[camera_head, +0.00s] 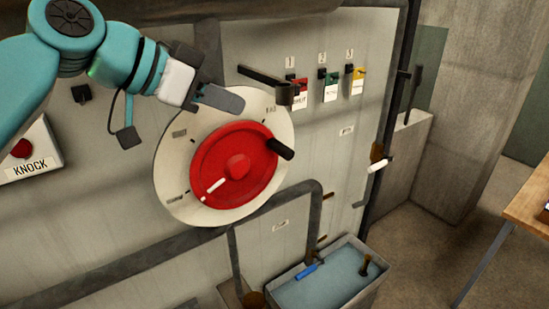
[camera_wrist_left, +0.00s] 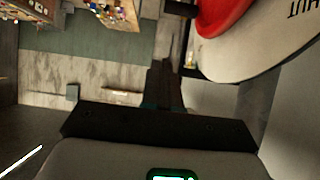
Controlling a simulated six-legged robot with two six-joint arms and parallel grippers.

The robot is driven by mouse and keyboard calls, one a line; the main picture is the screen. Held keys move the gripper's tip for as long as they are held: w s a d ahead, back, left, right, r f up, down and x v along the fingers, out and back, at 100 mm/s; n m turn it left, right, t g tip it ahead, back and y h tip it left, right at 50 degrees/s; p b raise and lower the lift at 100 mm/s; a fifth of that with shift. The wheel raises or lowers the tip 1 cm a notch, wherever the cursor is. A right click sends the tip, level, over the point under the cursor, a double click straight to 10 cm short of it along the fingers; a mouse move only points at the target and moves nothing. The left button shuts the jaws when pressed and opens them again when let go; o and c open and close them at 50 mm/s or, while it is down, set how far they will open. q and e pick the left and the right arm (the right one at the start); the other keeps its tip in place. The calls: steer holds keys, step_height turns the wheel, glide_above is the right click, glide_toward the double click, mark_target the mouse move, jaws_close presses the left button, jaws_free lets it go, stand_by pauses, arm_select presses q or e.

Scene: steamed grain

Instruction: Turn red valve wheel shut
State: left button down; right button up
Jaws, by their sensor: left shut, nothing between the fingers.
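The red valve wheel (camera_head: 235,165) is mounted on a round cream dial plate (camera_head: 172,170) on the grey wall panel. It has a black handle knob (camera_head: 281,148) at its right edge and a white pointer mark (camera_head: 215,185) at lower left. My left gripper (camera_head: 236,103) is shut and empty, in front of the dial's upper edge, above the wheel; I see no contact with wheel or knob. In the left wrist view its shut fingers (camera_wrist_left: 165,88) lie left of the red wheel (camera_wrist_left: 218,14) and of the dial plate (camera_wrist_left: 265,40), where part of a word shows. My right gripper is out of view.
A dark lever (camera_head: 265,78) juts out right of the gripper, beside numbered coloured tags (camera_head: 330,88). A KNOCK box (camera_head: 32,152) is at the left. Pipes (camera_head: 235,217) run below the dial, and a water basin (camera_head: 325,280) stands lower right. A wooden table (camera_head: 530,200) is far right.

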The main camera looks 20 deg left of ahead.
mark_target(274, 141)
arm_select(q)
steer(key=w+d+f, duration=0.1)
steer(key=w+f, duration=0.1)
steer(key=f, duration=0.1)
steer(key=w+d+f, duration=0.2)
steer(key=w+f, duration=0.1)
steer(key=w+d+f, duration=0.1)
steer(key=w+f, duration=0.2)
steer(key=f, duration=0.1)
steer(key=shift+w+d+p, duration=0.2)
steer(key=shift+d+p, duration=0.1)
steer(key=shift+d, duration=0.1)
steer(key=shift+s+d+r, duration=0.1)
steer(key=shift+s+d, duration=0.05)
steer(key=shift+s, duration=0.2)
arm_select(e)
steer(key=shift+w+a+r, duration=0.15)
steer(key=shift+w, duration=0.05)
arm_select(q)
steer(key=shift+w, duration=0.1)
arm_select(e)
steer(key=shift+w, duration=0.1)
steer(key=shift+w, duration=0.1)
